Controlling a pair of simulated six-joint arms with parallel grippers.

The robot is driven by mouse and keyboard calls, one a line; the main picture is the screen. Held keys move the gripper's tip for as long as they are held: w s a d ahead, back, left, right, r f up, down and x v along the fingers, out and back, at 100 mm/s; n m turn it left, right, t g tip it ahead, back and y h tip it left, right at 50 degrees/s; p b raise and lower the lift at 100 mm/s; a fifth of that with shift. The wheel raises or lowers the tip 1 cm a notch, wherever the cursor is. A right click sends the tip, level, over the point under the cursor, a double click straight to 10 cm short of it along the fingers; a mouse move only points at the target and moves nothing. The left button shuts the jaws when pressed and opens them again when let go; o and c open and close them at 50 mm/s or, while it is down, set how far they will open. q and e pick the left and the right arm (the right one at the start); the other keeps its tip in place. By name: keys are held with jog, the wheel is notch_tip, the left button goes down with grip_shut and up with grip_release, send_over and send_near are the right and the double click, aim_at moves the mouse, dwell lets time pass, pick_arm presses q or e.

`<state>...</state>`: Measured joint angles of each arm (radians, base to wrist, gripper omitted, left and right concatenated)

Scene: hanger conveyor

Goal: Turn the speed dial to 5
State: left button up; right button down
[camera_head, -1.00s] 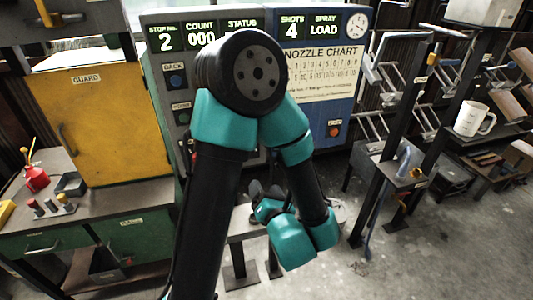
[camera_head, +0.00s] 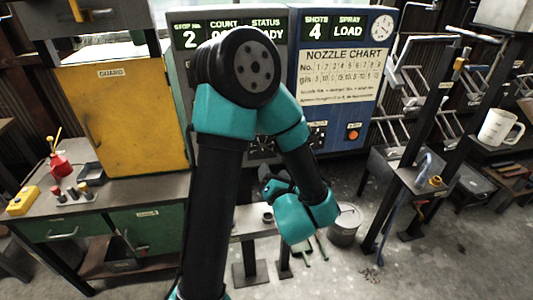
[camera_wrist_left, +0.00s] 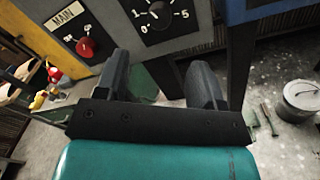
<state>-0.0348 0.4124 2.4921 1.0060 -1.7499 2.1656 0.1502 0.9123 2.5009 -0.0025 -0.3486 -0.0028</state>
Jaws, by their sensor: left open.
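The speed dial (camera_wrist_left: 158,12) is a black plate with a dark knob and white marks, including 0, 1 and 5, at the top edge of the left wrist view. Its upper part is cut off, and I cannot tell its setting for sure. My left gripper (camera_wrist_left: 160,82) is open and empty, its two dark fingers below and apart from the dial. In the head view my left gripper (camera_head: 272,184) is low in front of the console (camera_head: 345,125), partly hidden by my own arm. My right gripper is not in view.
A red switch (camera_wrist_left: 86,46) under a MAIN label is left of the dial. A yellow guard cabinet (camera_head: 128,120) and a bench with a red oil can (camera_head: 60,166) stand left. A rack with a white mug (camera_head: 497,127) is right. A bucket (camera_head: 344,226) stands on the floor.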

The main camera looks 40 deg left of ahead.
aim_at(264, 151)
pick_arm(q)
jog(key=x, duration=1)
jog(key=shift+w+a, duration=0.2)
jog(key=shift+a, duration=0.1)
jog(key=c, duration=0.9)
jog(key=shift+c, duration=0.2)
